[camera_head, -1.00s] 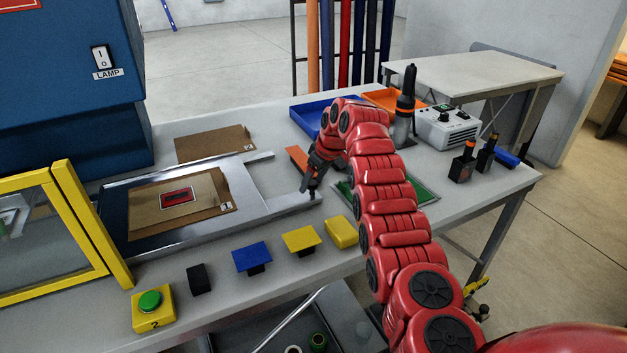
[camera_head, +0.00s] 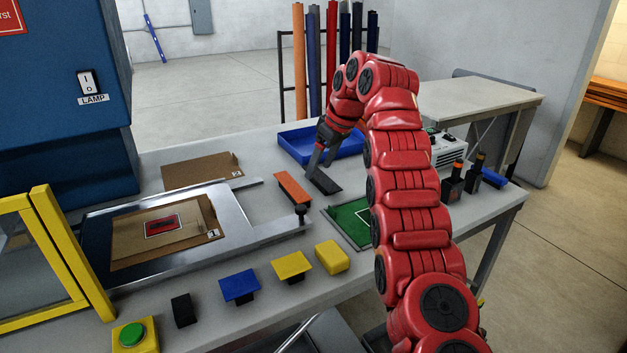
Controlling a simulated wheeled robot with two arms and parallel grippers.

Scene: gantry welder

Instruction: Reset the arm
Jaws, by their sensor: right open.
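My right arm is red and segmented and reaches over the workbench (camera_head: 345,270) from the lower right. My right gripper (camera_head: 322,172) is open and empty above the bench, in front of the blue tray. It hangs to the right of an orange bar (camera_head: 293,188) and does not hold it. A dark flat piece shows at its fingertips; I cannot tell whether it is a finger. My left gripper is not in view.
A metal tray (camera_head: 240,235) holds cardboard with a red piece. Blue (camera_head: 240,287) and yellow (camera_head: 293,266) blocks line the front edge. A green mat (camera_head: 349,222) lies beside my arm. A yellow frame (camera_head: 65,250) and blue cabinet (camera_head: 60,120) stand left.

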